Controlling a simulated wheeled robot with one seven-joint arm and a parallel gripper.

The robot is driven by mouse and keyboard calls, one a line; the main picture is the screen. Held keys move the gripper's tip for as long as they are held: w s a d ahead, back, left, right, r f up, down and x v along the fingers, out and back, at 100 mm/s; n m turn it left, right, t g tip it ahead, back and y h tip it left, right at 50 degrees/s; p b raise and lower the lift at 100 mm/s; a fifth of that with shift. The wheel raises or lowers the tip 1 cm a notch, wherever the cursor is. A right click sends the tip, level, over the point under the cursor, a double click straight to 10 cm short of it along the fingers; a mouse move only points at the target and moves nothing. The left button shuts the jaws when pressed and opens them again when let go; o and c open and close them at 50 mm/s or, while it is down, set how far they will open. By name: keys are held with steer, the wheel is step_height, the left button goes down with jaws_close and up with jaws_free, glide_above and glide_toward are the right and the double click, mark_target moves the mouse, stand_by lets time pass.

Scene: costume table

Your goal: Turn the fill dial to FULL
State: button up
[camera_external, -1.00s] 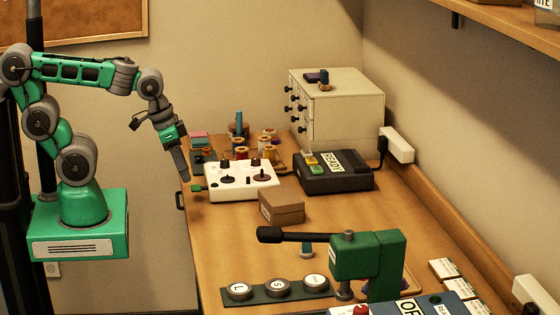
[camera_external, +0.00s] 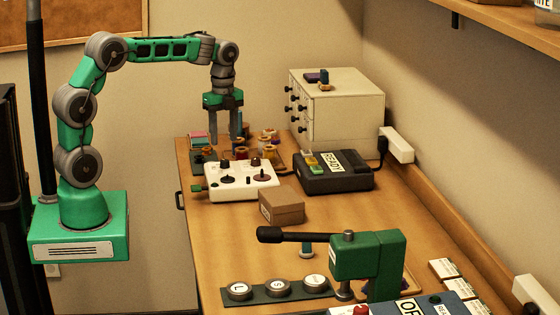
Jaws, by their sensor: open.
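A white control box (camera_external: 243,189) with dark round knobs on its top lies on the table's left side.
Several spools (camera_external: 268,137) stand behind the box. A black device (camera_external: 335,180) marked READY, a cardboard box (camera_external: 282,207) and a drawer cabinet (camera_external: 345,110) are to the right. A green lever press (camera_external: 368,262) stands in front.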

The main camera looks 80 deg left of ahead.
mark_target(225, 160)
step_height(225, 160, down, 7)
steer(key=shift+d+f+p, duration=0.1)
steer(key=shift+p, duration=0.35)
jaws_close()
stand_by(0.3)
